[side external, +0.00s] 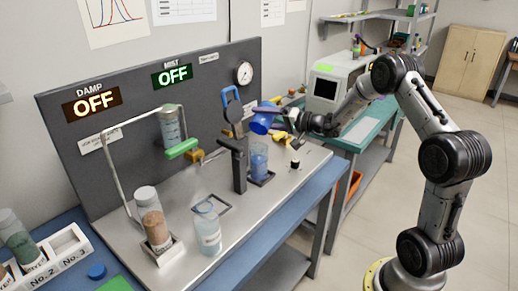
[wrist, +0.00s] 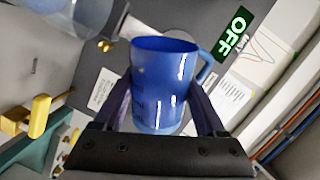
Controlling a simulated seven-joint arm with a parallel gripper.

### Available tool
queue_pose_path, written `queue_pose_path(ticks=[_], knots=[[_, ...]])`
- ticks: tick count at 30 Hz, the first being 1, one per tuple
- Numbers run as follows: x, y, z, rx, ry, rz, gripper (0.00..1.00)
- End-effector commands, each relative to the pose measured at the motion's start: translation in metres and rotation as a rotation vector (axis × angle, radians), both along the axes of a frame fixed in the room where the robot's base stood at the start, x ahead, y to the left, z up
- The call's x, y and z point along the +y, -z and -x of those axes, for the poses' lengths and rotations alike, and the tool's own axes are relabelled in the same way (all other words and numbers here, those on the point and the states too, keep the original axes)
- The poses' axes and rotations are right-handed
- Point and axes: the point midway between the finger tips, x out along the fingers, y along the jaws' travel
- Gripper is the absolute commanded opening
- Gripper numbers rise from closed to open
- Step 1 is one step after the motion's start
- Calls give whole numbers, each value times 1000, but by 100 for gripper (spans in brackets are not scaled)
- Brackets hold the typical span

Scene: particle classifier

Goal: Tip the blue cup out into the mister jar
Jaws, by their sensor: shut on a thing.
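My gripper (side external: 284,121) is shut on the blue cup (side external: 261,124), one finger on each side of it. In the side view the cup is tilted and held above a clear jar with bluish contents (side external: 258,163), which I take to be the mister jar; it stands in a small dark holder beside a dark post. In the wrist view the gripper (wrist: 160,97) grips the cup (wrist: 160,85), with the cup's handle at upper right. I cannot see what is inside the cup. A blue-tinted clear vessel (wrist: 88,14) shows at the top left.
A dark upright post (side external: 239,165) with a blue loop stands just left of the jar. A clear bottle (side external: 207,230) and a jar of brown grains (side external: 156,230) stand on the bench's left part. The back panel shows DAMP OFF (side external: 96,104) and MIST OFF (side external: 172,75).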

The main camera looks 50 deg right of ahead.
Motion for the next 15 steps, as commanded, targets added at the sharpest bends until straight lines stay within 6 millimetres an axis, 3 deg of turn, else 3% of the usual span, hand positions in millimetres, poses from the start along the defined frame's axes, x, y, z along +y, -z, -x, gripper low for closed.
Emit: queue_pose_path(ticks=[15], knots=[[3, -2, 0, -15, 0, 56, 4]])
